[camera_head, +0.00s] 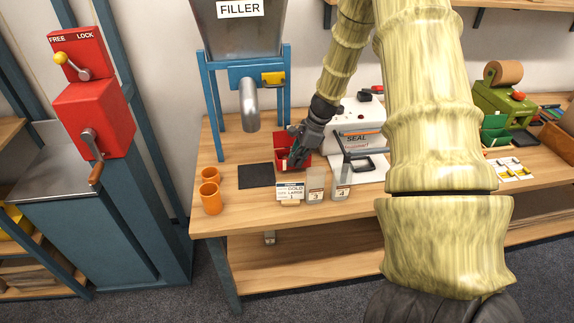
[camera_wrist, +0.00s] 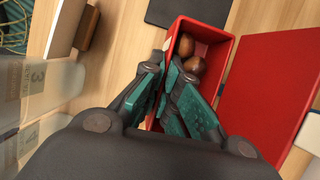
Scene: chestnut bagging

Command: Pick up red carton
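The red carton (camera_wrist: 228,50) is open on top, with brown chestnuts (camera_wrist: 191,55) inside and its lid (camera_wrist: 268,95) folded out to the right in the wrist view. In the head view the red carton (camera_head: 282,154) is on the wooden table, partly hidden by my gripper. My gripper (camera_wrist: 167,62) reaches down at the carton's left wall in the wrist view. One finger is outside that wall and the other inside, close together with the wall between them. In the head view my gripper (camera_head: 293,158) is over the carton; its fingertips are hard to make out.
A dark mat (camera_head: 256,176) lies left of the carton, with orange cups (camera_head: 211,198) farther left. Label cards and clear bags (camera_head: 315,188) stand in front. The white sealer (camera_head: 357,122) is close on the right. The filler spout (camera_head: 249,105) hangs behind the mat.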

